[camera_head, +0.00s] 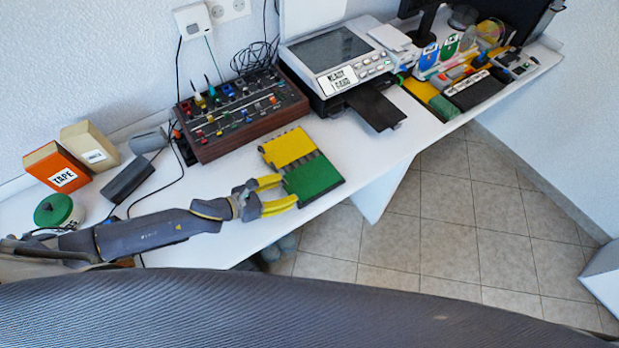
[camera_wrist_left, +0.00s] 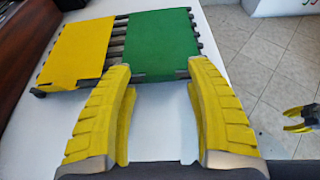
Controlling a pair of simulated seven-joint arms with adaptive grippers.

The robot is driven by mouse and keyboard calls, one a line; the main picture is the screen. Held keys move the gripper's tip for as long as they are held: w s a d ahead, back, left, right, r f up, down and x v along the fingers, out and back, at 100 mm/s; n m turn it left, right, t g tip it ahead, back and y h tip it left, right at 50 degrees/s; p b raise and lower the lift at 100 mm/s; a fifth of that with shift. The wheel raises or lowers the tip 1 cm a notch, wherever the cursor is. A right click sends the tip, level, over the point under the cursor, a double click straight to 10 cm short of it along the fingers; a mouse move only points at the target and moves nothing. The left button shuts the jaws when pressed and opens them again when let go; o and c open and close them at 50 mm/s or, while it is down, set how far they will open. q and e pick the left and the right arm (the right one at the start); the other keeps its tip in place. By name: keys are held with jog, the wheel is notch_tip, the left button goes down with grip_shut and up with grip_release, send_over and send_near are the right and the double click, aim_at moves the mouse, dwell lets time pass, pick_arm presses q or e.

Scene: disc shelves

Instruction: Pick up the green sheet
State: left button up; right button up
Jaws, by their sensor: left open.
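The green sheet (camera_head: 313,178) lies flat on the front end of a low dark slatted rack on the white table. It also shows in the left wrist view (camera_wrist_left: 162,42), ahead of the fingers. My left gripper (camera_head: 289,190) has yellow fingers, set apart with nothing between them. It is at the left side of the green sheet, very close to it. In the left wrist view the left gripper (camera_wrist_left: 160,72) has its fingertips near the sheet's near edge; whether they touch is unclear. What looks like my right gripper (camera_wrist_left: 298,120) shows small at the right edge there.
A yellow sheet (camera_head: 287,148) lies on the same rack, behind the green one. A mixer box (camera_head: 240,115) stands behind left, and a printer-like device (camera_head: 335,65) behind right. The table's front edge is close to the green sheet, with tiled floor beyond.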

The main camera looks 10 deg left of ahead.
pick_arm(q)
grip_shut()
jog(key=shift+r, duration=0.15)
dwell(0.4)
